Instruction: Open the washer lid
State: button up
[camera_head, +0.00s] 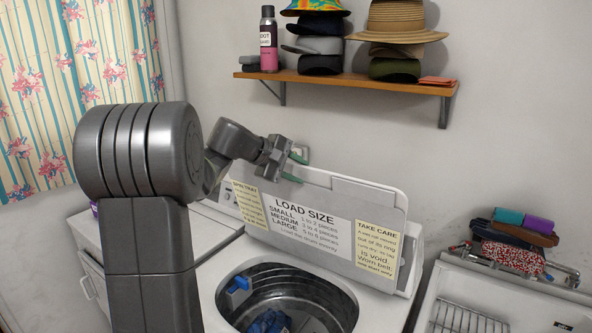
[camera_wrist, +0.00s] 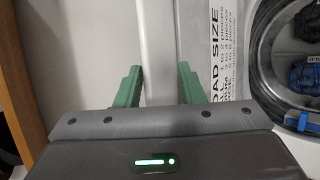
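The washer (camera_head: 210,275) stands in the middle with its lid (camera_head: 372,196) raised, leaning back near the wall. The lid's inner face carries a LOAD SIZE label (camera_head: 300,222) and yellow notes. The round drum (camera_head: 345,308) below is uncovered, with dark blue cloth (camera_head: 268,322) inside. My gripper (camera_head: 296,168) is at the lid's upper left edge, its green fingers apart. In the wrist view my gripper (camera_wrist: 158,85) is open, with a pale strip showing between the fingers. The label (camera_wrist: 222,45) shows right of them. I cannot tell whether the fingers touch the lid.
A wooden shelf (camera_head: 345,83) with hats (camera_head: 395,22) and a spray can (camera_head: 268,40) is on the wall above. A utility tub (camera_head: 500,290) stands right of the washer, with folded cloths (camera_head: 510,258) behind. A curtain (camera_head: 60,95) hangs at left.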

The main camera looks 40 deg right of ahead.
jog(key=shift+f, duration=0.15)
jog(key=b+v, duration=0.2)
jog(key=v, duration=1.2)
jog(key=shift+b, duration=0.35)
jog(key=shift+d, duration=0.15)
jog(key=p+x, duration=0.2)
jog(key=x, duration=1)
jog(key=shift+d+f+p, duration=0.15)
jog(key=shift+d+p, duration=0.15)
jog(key=shift+d, duration=0.05)
jog(key=shift+d+f, duration=0.3)
jog(key=shift+d, duration=0.1)
jog(key=shift+a, duration=0.1)
